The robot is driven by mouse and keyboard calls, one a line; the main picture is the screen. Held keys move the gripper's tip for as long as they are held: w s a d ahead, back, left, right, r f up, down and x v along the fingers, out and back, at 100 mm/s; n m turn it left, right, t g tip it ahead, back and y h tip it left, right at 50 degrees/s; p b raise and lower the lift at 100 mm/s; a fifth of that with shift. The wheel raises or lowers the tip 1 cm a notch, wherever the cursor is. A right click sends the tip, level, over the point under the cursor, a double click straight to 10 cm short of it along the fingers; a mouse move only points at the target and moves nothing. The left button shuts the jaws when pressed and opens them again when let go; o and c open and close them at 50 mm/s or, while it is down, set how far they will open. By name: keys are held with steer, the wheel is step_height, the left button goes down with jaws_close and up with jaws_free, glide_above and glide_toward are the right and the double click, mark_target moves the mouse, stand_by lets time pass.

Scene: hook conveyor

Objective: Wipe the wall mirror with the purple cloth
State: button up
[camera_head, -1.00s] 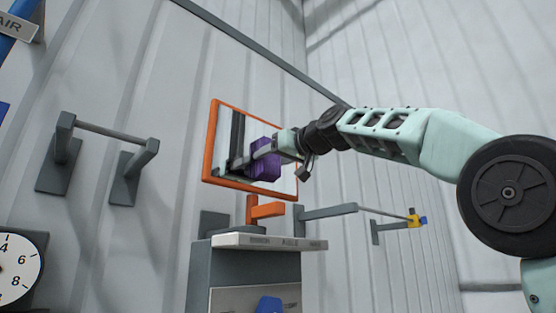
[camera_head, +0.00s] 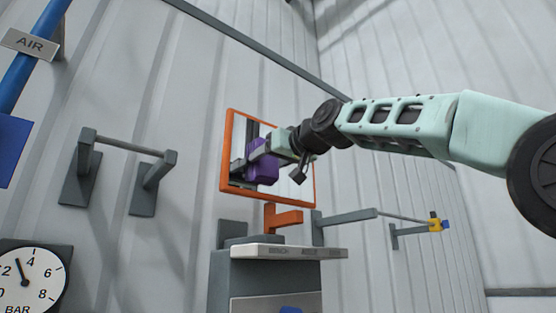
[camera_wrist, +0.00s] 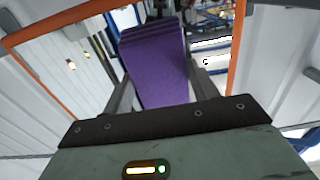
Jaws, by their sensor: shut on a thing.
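The wall mirror has an orange frame (camera_head: 225,160) and hangs on the pale ribbed wall. It also shows in the wrist view, where its orange frame (camera_wrist: 237,50) surrounds reflections of the room. My gripper (camera_head: 258,158) is in front of the mirror, on its left half in the head view. It is shut on the purple cloth (camera_head: 263,174), which shows as a folded purple block (camera_wrist: 155,70) between the two fingers in the wrist view. Whether the cloth touches the glass I cannot tell. My gripper and the cloth hide part of the mirror.
An orange bracket (camera_head: 283,217) is under the mirror, above a grey cabinet with a pale top (camera_head: 290,252). A grey rail on brackets (camera_head: 125,144) is at left. A bar with a yellow and blue end (camera_head: 435,223) is at right. A gauge (camera_head: 30,280) is at lower left.

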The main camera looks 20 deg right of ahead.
steer(key=shift+s+a, duration=0.1)
steer(key=shift+a, duration=0.25)
steer(key=shift+b+v, duration=0.75)
steer(key=shift+v, duration=0.65)
steer(key=shift+b+v, duration=0.6)
steer(key=shift+v, duration=1)
steer(key=shift+b+v, duration=0.6)
steer(key=shift+v, duration=0.95)
steer(key=shift+r, duration=0.1)
